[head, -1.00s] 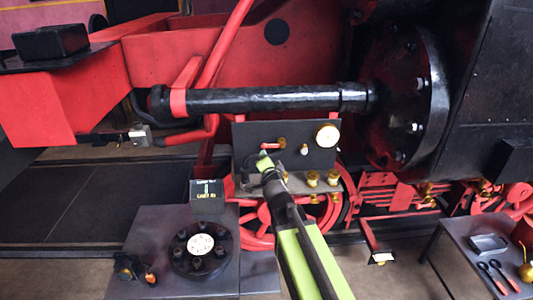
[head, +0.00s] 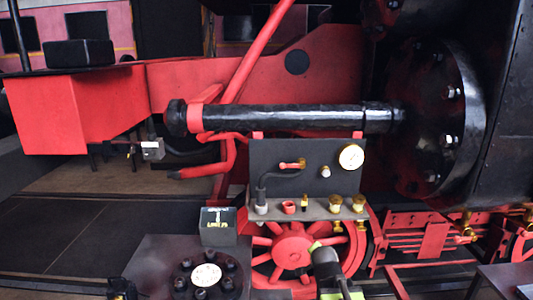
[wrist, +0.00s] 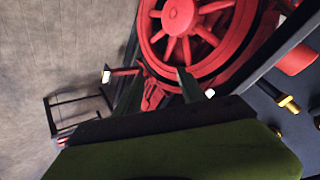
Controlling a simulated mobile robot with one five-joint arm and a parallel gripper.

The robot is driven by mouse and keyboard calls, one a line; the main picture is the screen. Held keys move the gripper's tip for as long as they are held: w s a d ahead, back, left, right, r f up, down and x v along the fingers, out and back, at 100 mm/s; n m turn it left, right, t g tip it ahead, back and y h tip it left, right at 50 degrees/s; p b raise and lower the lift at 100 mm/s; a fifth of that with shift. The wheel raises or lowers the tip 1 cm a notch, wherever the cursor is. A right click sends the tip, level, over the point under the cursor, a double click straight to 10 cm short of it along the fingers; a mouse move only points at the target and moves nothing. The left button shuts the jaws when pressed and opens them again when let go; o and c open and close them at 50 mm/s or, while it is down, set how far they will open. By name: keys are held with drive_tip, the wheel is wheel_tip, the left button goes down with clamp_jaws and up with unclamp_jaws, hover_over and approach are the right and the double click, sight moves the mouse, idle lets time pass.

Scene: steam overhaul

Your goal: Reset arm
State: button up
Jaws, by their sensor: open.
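My gripper (head: 322,248) is at the bottom of the head view, below the small shelf and in front of the red spoked wheel (head: 293,250). My green and black arm is folded low, with only its end showing. In the wrist view my gripper (wrist: 160,88) has its two dark fingers apart, with nothing visible between them. The wrist view is tilted and shows the red wheel (wrist: 178,18) beyond the fingers.
A dark panel (head: 262,165) carries a gauge (head: 351,157) and a red-handled valve (head: 291,165). Its shelf (head: 310,213) bears brass fittings and a red cup (head: 288,207). A dark box (head: 218,226) and a round bolted flange (head: 181,283) are lower left. Floor at left is clear.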

drive_tip(key=s+f+n+g+b, duration=0.1)
drive_tip(key=s+f+n+g, duration=0.15)
drive_tip(key=s+f, duration=0.4)
drive_tip(key=s+a+f+n+g+y, duration=0.1)
drive_tip(key=s+n+g, duration=0.2)
drive_tip(key=s+n, duration=0.1)
drive_tip(key=s+a+f+n+g+y, duration=0.1)
drive_tip(key=s+a+f+n+g, duration=0.1)
drive_tip(key=s+n, duration=0.3)
drive_tip(key=shift+s+a+f+g+y+p, duration=0.3)
drive_tip(key=shift+s+g, duration=0.45)
drive_tip(key=shift+s, duration=0.35)
drive_tip(key=shift+d, duration=0.1)
drive_tip(key=shift+c, duration=0.3)
